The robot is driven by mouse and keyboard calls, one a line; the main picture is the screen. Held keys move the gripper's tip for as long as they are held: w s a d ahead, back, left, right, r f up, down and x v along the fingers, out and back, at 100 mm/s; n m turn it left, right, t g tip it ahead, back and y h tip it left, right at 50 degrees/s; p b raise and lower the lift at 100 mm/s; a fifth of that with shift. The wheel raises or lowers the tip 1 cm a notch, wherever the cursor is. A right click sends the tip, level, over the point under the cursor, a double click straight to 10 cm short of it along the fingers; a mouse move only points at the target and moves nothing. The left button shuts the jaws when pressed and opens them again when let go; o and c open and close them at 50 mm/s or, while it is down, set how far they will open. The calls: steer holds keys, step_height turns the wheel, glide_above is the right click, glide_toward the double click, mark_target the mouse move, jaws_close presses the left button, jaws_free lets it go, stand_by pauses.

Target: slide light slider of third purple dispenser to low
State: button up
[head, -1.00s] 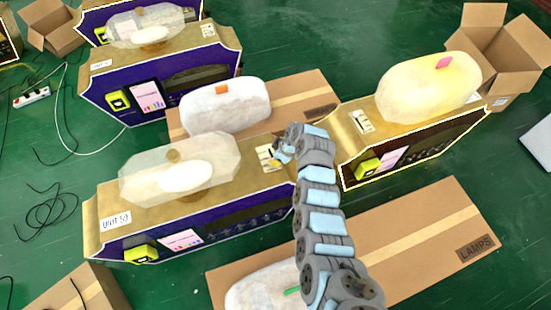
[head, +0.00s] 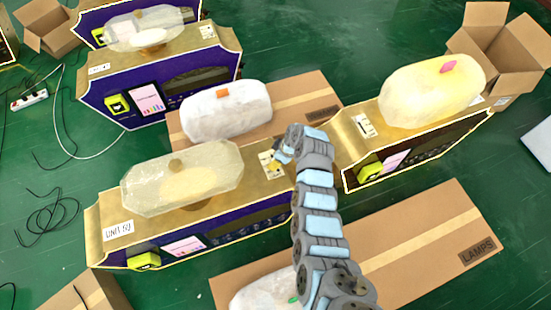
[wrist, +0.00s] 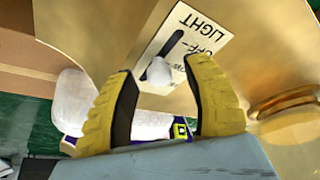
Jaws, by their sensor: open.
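The nearest purple dispenser (head: 208,238) has a gold top and a pale, faintly yellow translucent lamp (head: 182,180). Its light plate (head: 270,163) is at the right end of the top, partly hidden by my gripper (head: 279,160). In the wrist view the light plate (wrist: 197,35) appears upside down, with "LIGHT", "OFF" and a partly covered word beside a dark slot. The white slider knob (wrist: 159,71) stands beyond and between the yellow fingertips of my gripper (wrist: 160,78). The gripper is open; I cannot tell whether a finger touches the knob.
Two more purple dispensers (head: 160,90) stand behind, at upper left. A dark-fronted dispenser (head: 420,155) with a glowing yellow lamp stands at right. A cardboard box with a white lamp (head: 226,110) lies behind my gripper, and a LAMPS box (head: 430,230) lies in front.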

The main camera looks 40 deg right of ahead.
steer(key=shift+r, duration=0.15)
steer(key=v, duration=1.1)
steer(key=shift+s+r, duration=0.2)
steer(key=shift+r, duration=0.15)
stand_by(0.4)
